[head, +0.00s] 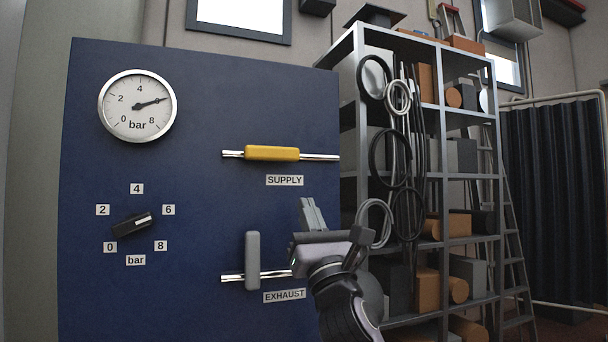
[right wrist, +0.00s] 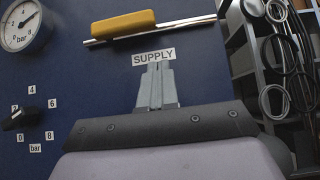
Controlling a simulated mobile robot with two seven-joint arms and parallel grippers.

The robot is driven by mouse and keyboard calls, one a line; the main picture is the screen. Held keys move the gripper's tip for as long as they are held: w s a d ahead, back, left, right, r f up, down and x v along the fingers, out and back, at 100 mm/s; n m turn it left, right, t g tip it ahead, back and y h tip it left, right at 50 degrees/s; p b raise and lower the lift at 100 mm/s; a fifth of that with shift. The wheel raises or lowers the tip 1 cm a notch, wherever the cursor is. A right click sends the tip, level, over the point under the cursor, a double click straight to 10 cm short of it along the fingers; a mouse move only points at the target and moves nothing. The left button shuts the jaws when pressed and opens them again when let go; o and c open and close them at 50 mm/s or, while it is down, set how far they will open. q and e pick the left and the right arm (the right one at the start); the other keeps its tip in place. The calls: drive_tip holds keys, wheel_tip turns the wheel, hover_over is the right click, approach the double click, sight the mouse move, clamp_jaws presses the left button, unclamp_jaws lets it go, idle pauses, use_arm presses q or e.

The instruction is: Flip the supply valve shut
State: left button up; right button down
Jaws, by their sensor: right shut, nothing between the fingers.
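The supply valve's yellow handle (head: 271,153) lies horizontal, in line with its silver pipe (head: 320,157), on the blue panel (head: 200,205). The SUPPLY label (head: 285,181) is just below it. In the right wrist view the yellow handle (right wrist: 123,25) is at the top, beyond my fingertips. My right gripper (head: 308,205) is shut and empty, below and to the right of the yellow handle and apart from it. Its closed fingers also show in the right wrist view (right wrist: 157,75), pointing toward the SUPPLY label. My left gripper is not in view.
The exhaust valve's grey handle (head: 253,260) stands upright across its pipe, left of my right gripper. A pressure gauge (head: 137,106) reads about 6 bar. A black knob (head: 132,224) points toward 6. A loaded shelf (head: 440,185) with hanging hoses stands right of the panel.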

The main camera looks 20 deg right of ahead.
sight(272, 154)
use_arm(q)
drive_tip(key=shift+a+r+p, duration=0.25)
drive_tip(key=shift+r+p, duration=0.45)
drive_tip(key=shift+p, duration=0.2)
use_arm(e)
drive_tip(key=r, duration=0.2)
drive_tip(key=w+r, duration=0.1)
drive_tip(key=r, duration=0.1)
drive_tip(key=w+r, duration=0.1)
drive_tip(key=r, duration=0.1)
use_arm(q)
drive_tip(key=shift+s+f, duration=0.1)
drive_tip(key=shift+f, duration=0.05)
use_arm(e)
drive_tip(key=shift+r, duration=0.1)
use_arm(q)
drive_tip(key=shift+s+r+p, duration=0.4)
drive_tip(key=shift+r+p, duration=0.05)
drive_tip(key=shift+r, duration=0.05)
use_arm(e)
drive_tip(key=shift+d+r+n+y, duration=0.1)
drive_tip(key=shift+r+n+y, duration=0.1)
drive_tip(key=shift+n+y, duration=0.5)
